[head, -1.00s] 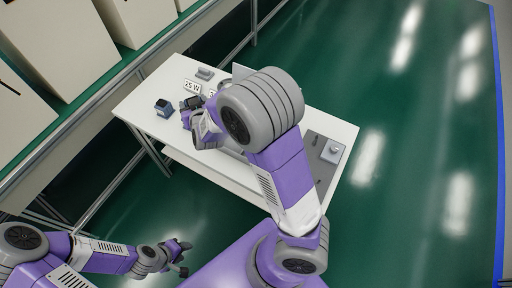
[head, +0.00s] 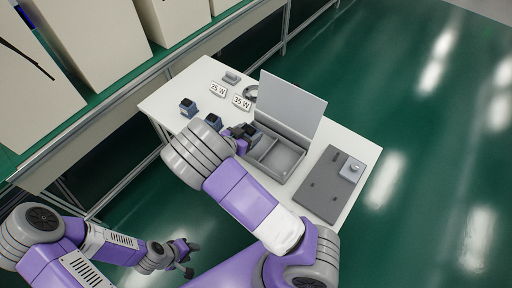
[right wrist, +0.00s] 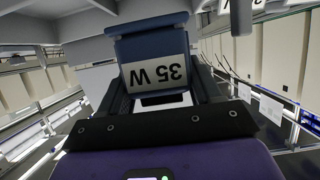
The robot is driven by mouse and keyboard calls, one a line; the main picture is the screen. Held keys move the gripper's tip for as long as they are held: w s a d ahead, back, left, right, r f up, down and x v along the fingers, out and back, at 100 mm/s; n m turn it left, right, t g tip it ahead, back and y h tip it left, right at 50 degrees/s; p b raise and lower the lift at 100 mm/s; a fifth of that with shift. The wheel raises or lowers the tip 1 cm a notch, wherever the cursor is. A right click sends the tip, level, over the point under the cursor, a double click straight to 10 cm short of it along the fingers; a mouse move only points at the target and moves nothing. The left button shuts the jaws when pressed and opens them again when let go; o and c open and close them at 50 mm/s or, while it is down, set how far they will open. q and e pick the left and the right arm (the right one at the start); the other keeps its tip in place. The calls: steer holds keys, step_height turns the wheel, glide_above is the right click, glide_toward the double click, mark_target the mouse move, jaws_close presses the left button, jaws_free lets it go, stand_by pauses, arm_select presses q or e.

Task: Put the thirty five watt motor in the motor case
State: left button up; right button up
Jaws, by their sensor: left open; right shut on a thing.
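The 35 watt motor (right wrist: 150,68) is a blue block with a white "35 W" label, seen upside down in the right wrist view. My right gripper (head: 246,132) is shut on it, with the black fingers on both sides. In the head view the gripper is at the left part of the open motor case (head: 288,160), a grey box with compartments and a raised lid (head: 292,100). My arm partly hides the held motor and the near side of the case. My left gripper (head: 190,258) is open and empty, low and away from the table.
Two small blue-grey motors (head: 188,107) (head: 213,121) stand on the white table (head: 165,99) left of the case. Signs "25 W" (head: 218,90) and "35 W" (head: 241,102) lie behind. A grey plate (head: 325,187) with a small block (head: 351,170) lies at the right.

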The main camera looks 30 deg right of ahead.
steer(key=shift+f+b, duration=0.9)
steer(key=shift+f, duration=2.3)
steer(key=shift+f, duration=0.2)
steer(key=o, duration=1.2)
steer(key=shift+r, duration=0.15)
steer(key=shift+a+r, duration=0.15)
steer(key=shift+a, duration=0.1)
steer(key=p+v, duration=0.2)
steer(key=v, duration=0.9)
steer(key=shift+s+a+p, duration=0.15)
steer(key=shift+s+p, duration=0.05)
steer(key=shift+p, duration=0.15)
